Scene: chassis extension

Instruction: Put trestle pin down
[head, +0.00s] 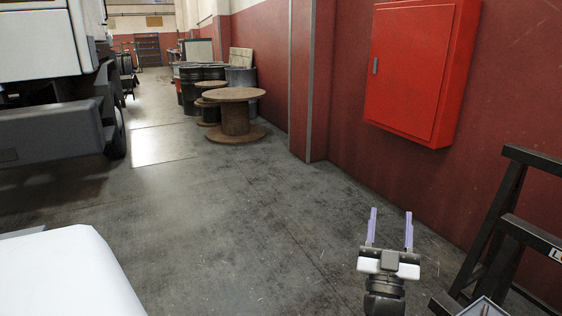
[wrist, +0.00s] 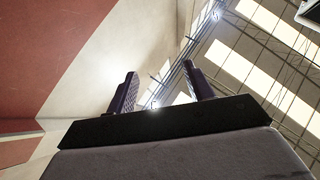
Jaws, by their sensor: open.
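My gripper (head: 390,230) is at the lower right of the head view, its two purple fingers pointing up. The fingers are apart with nothing between them. In the wrist view the open fingers (wrist: 160,90) point toward the ceiling, and the space between them is empty. I cannot make out a trestle pin in either view. A black trestle-like frame (head: 505,215) stands at the right edge of the head view, to the right of my gripper and apart from it.
A red wall cabinet (head: 415,70) hangs on the red wall. Wooden cable spools (head: 235,115) and dark drums (head: 190,88) stand farther back along the wall. A truck (head: 50,110) is at the left. A grey open box (head: 485,307) shows partly at bottom right. The floor (head: 230,215) between is clear.

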